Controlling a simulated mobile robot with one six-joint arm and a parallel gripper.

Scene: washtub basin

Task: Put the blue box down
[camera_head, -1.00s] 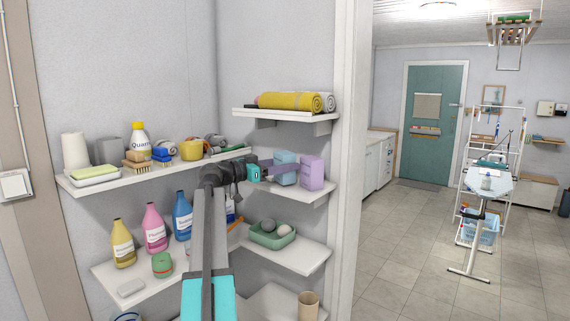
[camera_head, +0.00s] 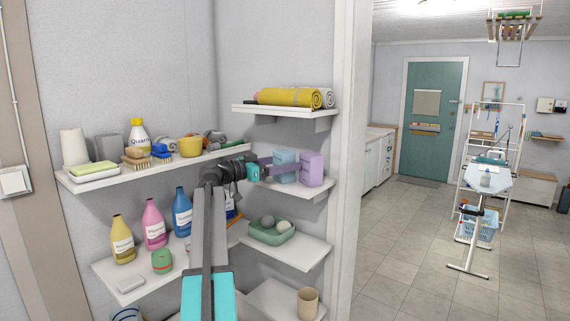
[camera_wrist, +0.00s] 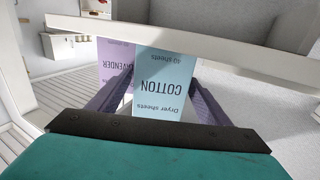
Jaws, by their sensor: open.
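The blue box (camera_head: 286,164) is pale blue and stands upright on the middle right shelf (camera_head: 300,191). In the wrist view the blue box (camera_wrist: 166,75) reads "COTTON" and "Dryer sheets", upside down in the picture. My gripper (camera_head: 280,166) reaches in from the left at the box's height. In the wrist view my gripper (camera_wrist: 160,88) is open, with one finger on each side of the box. The box's base is partly hidden by my gripper, so its contact with the shelf is hard to see.
A purple box (camera_head: 312,169) stands close to the right of the blue box; its label reads "LAVENDER" in the wrist view (camera_wrist: 112,60). A shelf with rolled towels (camera_head: 290,97) is above. A green dish (camera_head: 271,232) is on the shelf below. Bottles stand at left.

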